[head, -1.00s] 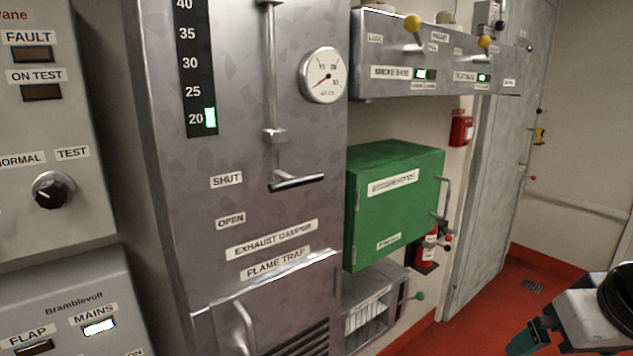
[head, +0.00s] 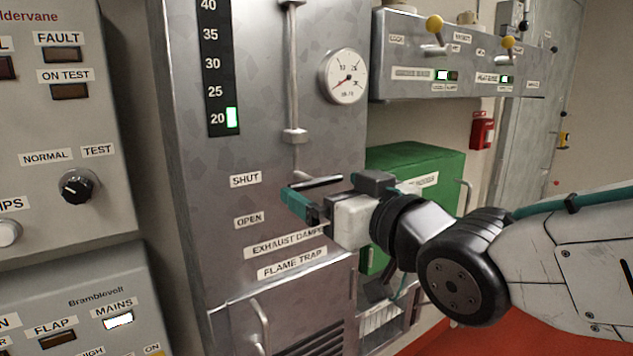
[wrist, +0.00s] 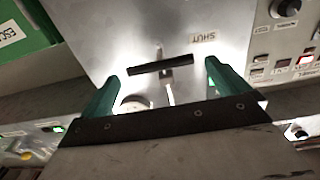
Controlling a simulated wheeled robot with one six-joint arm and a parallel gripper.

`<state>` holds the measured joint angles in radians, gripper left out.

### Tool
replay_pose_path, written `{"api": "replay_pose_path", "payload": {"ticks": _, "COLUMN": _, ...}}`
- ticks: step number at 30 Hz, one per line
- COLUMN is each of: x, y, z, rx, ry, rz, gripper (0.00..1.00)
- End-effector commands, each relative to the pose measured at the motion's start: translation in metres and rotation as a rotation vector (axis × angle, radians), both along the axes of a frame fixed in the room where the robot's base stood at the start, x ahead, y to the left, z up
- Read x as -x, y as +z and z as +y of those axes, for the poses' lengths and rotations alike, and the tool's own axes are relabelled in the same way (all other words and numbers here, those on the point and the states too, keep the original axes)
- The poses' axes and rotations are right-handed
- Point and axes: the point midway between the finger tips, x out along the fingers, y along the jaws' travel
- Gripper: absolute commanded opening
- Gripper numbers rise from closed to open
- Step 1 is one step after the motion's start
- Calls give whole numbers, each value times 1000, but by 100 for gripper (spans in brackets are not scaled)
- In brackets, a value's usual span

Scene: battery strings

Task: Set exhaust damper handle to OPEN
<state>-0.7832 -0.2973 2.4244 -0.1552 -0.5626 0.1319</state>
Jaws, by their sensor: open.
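The exhaust damper handle is a dark crossbar (head: 317,182) at the lower end of a vertical metal rod (head: 293,80) on the grey cabinet. It sits level with the SHUT label (head: 245,179), above the OPEN label (head: 249,220). My gripper (head: 302,203) is open, with teal fingers, just in front of and below the bar. In the wrist view the bar (wrist: 160,65) lies across the gap between the fingertips of my gripper (wrist: 162,72), with nothing gripped. Whether a finger touches the bar cannot be told.
A green box (head: 410,160) is mounted to the right, partly behind my arm. A switch panel with yellow-knobbed levers (head: 470,65) is above it. A control panel with a black knob (head: 77,186) stands left. The FLAME TRAP door's handle (head: 260,325) sticks out below.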

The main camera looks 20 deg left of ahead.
Motion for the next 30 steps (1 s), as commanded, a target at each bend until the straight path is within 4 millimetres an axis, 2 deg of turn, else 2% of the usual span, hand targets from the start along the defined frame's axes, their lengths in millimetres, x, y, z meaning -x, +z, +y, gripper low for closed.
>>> {"api": "replay_pose_path", "payload": {"ticks": 3, "x": -12, "y": -1, "z": 14, "rx": 1, "ry": 0, "rz": 1, "gripper": 100}}
{"api": "replay_pose_path", "payload": {"ticks": 9, "x": -25, "y": 0, "z": 29, "rx": 1, "ry": -1, "rz": 1, "gripper": 100}}
{"api": "replay_pose_path", "payload": {"ticks": 19, "x": -27, "y": 0, "z": 31, "rx": 1, "ry": -1, "rz": 1, "gripper": 100}}
{"api": "replay_pose_path", "payload": {"ticks": 25, "x": -27, "y": 0, "z": 31, "rx": 1, "ry": -2, "rz": 1, "gripper": 44}}
{"api": "replay_pose_path", "payload": {"ticks": 26, "x": -27, "y": 0, "z": 31, "rx": 1, "ry": -2, "rz": 1, "gripper": 41}}
{"api": "replay_pose_path", "payload": {"ticks": 30, "x": -22, "y": -8, "z": 40, "rx": 2, "ry": 14, "rz": 3, "gripper": 41}}
